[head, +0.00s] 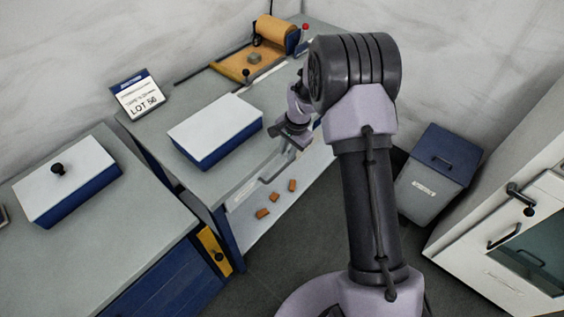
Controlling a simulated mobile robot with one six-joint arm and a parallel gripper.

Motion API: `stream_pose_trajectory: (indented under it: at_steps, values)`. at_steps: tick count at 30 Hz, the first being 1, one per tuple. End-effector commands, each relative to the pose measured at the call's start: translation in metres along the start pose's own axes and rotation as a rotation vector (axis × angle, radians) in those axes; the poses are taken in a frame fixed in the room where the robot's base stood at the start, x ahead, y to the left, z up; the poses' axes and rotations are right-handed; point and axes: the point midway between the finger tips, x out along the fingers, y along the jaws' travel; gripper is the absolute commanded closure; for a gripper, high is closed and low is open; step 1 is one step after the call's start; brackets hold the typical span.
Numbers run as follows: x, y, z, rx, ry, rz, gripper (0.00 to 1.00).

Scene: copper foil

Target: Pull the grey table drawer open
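The grey table (205,95) stands at the middle left on blue legs. Its drawer front (246,190) is a pale strip under the table's front edge, with a grey bar handle (268,178). The drawer looks shut, as no gap shows above its front. My gripper (283,148) points down at the table's front edge, close to the handle's far end. I cannot tell whether it touches the handle. Its fingers are small and partly hidden, so their opening is unclear.
A blue box with a white lid (215,125) and a sign (140,95) stand on the table. Several copper-coloured pieces (277,198) lie on a pale surface below the drawer. A grey bin (435,175) stands right, a white cabinet (510,225) beyond, a blue cabinet (165,290) lower left.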

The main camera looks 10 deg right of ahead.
Motion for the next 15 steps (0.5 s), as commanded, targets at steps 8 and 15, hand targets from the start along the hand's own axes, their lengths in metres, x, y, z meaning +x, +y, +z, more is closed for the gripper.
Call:
stream_pose_trajectory:
  at_steps: [8,15]
  values:
    - [0.074,0.001,0.001,0.001,-0.001,0.001,0.8]
    - [0.098,0.0,0.0,0.0,0.0,0.0,0.8]
